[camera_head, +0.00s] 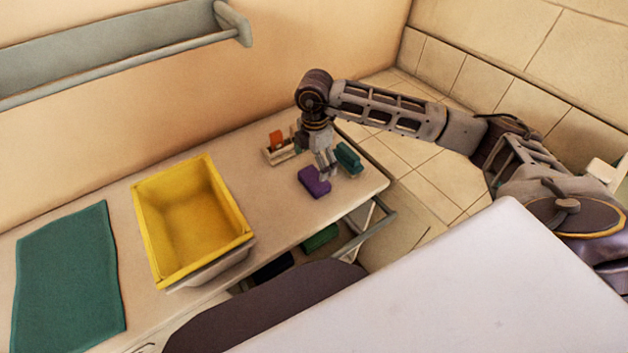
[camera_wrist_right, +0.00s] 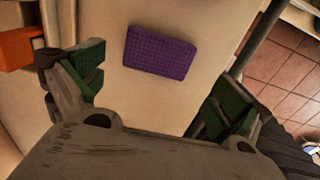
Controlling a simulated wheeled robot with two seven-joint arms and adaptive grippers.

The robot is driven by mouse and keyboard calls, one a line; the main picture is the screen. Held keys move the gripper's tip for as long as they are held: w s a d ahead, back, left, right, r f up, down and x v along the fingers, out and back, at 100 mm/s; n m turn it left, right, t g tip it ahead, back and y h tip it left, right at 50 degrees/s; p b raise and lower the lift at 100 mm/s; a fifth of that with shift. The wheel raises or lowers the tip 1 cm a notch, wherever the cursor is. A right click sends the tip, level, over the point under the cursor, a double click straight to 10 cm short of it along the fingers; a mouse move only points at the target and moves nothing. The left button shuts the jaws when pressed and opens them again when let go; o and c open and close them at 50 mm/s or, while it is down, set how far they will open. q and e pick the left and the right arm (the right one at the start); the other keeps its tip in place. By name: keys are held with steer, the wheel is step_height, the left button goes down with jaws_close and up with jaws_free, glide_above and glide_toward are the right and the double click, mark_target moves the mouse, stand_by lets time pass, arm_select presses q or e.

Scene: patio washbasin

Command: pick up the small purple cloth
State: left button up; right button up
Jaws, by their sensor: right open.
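The small purple cloth (camera_head: 314,181) lies flat on the right part of the counter in the head view. In the right wrist view the purple cloth (camera_wrist_right: 160,53) shows whole as a textured rectangle on the pale counter, ahead of and between the fingers. My right gripper (camera_head: 327,172) points down just above and beside the cloth. In the wrist view its green-padded fingers (camera_wrist_right: 150,95) are spread wide with nothing between them. I cannot tell from the frames whether a finger touches the cloth. My left gripper is not in view.
A small tray with an orange item (camera_head: 276,139) stands behind. A yellow basin (camera_head: 160,235) and a green mat (camera_head: 68,275) are to the left. A metal rail (camera_head: 372,232) edges the counter's right end.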

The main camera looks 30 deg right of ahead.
mark_target(314, 181)
steer(key=shift+f, duration=1.25)
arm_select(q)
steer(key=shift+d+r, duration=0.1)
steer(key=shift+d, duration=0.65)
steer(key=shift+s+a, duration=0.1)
